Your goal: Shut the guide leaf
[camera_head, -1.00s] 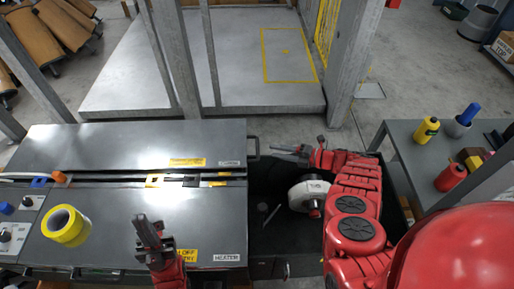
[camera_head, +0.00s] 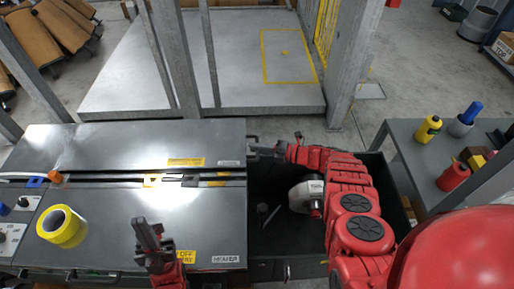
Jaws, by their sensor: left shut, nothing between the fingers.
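The long grey metal machine has a far panel (camera_head: 110,147) and a near panel (camera_head: 120,215), with a narrow slot between them. I take the far panel to be the guide leaf, but I cannot tell for certain. A small handle (camera_head: 252,140) is at its right end. My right gripper (camera_head: 257,150) reaches in from the right and its fingertips are at this handle. I cannot tell whether they touch it or are closed on it. My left gripper (camera_head: 148,233) is shut and empty above the near panel.
A yellow tape roll (camera_head: 62,226) lies on the near panel's left. A dark bin (camera_head: 270,235) right of the machine holds a white canister (camera_head: 305,195). A grey side table (camera_head: 425,165) with bottles stands at the right. Steel posts (camera_head: 178,60) rise behind.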

